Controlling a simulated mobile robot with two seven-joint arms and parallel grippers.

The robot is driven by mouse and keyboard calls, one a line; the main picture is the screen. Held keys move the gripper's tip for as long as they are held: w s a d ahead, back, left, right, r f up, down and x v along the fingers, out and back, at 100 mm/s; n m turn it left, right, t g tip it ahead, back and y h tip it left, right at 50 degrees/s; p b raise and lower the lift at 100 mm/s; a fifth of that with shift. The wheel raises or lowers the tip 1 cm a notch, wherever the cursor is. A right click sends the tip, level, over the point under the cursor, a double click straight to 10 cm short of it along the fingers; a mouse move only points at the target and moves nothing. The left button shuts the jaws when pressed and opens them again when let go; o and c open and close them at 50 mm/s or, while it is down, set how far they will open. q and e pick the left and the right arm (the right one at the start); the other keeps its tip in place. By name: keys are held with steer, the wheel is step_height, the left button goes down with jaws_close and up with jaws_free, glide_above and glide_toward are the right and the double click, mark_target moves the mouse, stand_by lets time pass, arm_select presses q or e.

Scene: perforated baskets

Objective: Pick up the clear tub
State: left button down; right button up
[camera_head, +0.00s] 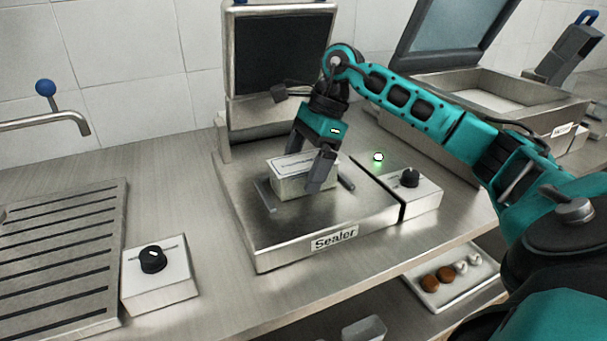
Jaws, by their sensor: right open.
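A pale, box-shaped tub (290,181) with dark marking on its top sits on the flat steel bed of the machine labelled "Sealer" (262,236). It looks whitish rather than plainly clear. My right gripper (312,172) reaches down over the tub's right part, its jaws open. One finger stands in front of the tub's right end; the other is largely hidden, and contact cannot be told. Another greyish container (364,328) shows partly at the bottom edge, below the counter. My left gripper is out of view.
The sealer's raised lid (281,52) stands behind the tub. A control box with a black knob (410,180) is at its right, another knob box (158,275) at its left. A tray (455,283) with several small items lies below. Bare counter (190,215) lies left.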

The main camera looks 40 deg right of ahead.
steer(key=shift+f, duration=0.25)
stand_by(0.3)
steer(key=c, duration=1.2)
steer(key=shift+r, duration=0.15)
steer(key=shift+c, duration=0.6)
